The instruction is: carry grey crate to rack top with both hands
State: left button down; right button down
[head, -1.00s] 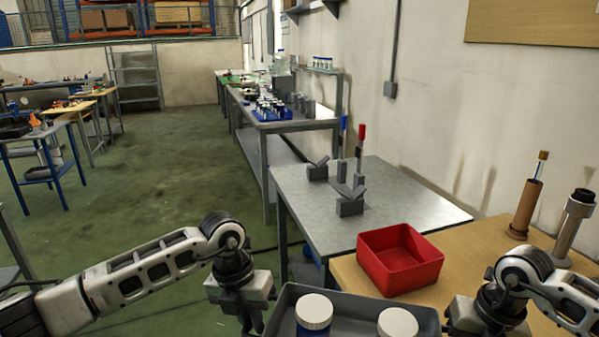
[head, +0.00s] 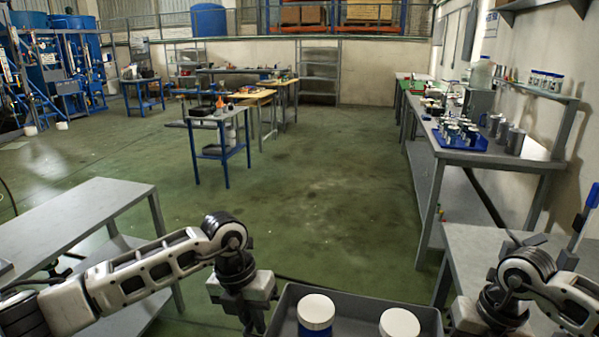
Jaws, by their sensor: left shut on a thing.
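The grey crate (head: 360,301) is at the bottom middle of the head view, cut off by the lower edge. Inside it stand two jars with white lids, a left jar (head: 316,311) with some blue below its lid and a right jar (head: 399,323). My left gripper (head: 256,325) is shut on the crate's left side. My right gripper (head: 452,326) is at the crate's right side; its fingertips are too cut off to show their grip. Grey open shelving (head: 320,66) stands far off at the back wall; I cannot tell whether it is the rack.
A grey table (head: 75,215) is near on the left. A grey bench (head: 480,150) with bottles and a blue tray runs along the right wall, with another grey table (head: 478,243) close at right. A blue-legged table (head: 222,150) stands ahead. Green floor (head: 330,200) is clear between.

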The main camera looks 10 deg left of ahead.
aim_at(70, 212)
jog(key=u, duration=0.4)
jog(key=i, duration=1.35)
jog(key=u, duration=0.85)
jog(key=i, duration=1.5)
jog(key=u, duration=1.1)
jog(key=i, duration=1)
jog(key=u, duration=0.65)
